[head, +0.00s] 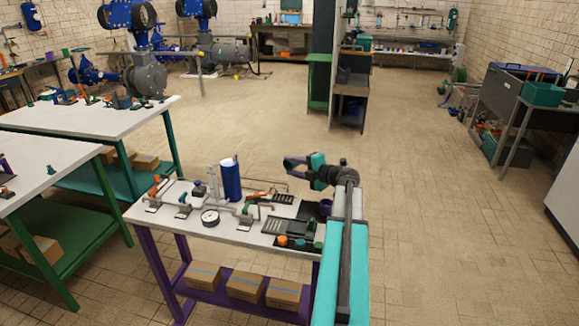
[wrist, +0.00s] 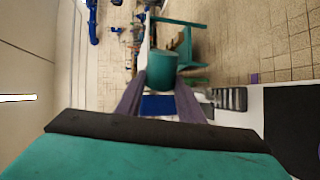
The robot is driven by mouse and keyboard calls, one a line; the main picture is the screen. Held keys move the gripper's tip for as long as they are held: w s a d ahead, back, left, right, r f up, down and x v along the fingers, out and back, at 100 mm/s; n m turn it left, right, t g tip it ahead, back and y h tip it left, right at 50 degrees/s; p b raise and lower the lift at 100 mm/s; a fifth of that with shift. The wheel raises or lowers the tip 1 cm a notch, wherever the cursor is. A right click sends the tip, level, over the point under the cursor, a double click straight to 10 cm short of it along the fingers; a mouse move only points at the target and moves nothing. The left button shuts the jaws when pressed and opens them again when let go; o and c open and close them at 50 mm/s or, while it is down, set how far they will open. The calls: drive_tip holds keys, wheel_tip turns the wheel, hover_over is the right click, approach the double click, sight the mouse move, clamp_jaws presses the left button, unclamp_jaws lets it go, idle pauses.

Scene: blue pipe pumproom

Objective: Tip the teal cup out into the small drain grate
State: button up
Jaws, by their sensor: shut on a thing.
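The teal cup (wrist: 162,70) sits between the fingertips of my gripper (wrist: 160,98) in the wrist view, with a finger on each side of it. My gripper (head: 297,164) is shut on it and held in the air above the back right of the white workbench. A small dark slotted grate (head: 284,199) lies on the bench below my gripper. A dark slotted piece (wrist: 229,99) shows right of the fingers in the wrist view. I cannot see what is inside the cup.
The white bench (head: 190,224) carries a tall blue cylinder (head: 231,180), a round gauge (head: 210,217), pipe fittings and a larger slotted piece (head: 272,225). A purple cup (head: 326,206) stands at the right edge. Orange (head: 283,240) and green (head: 300,244) items sit in front.

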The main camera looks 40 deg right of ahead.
drive_tip(key=shift+w+r, duration=0.1)
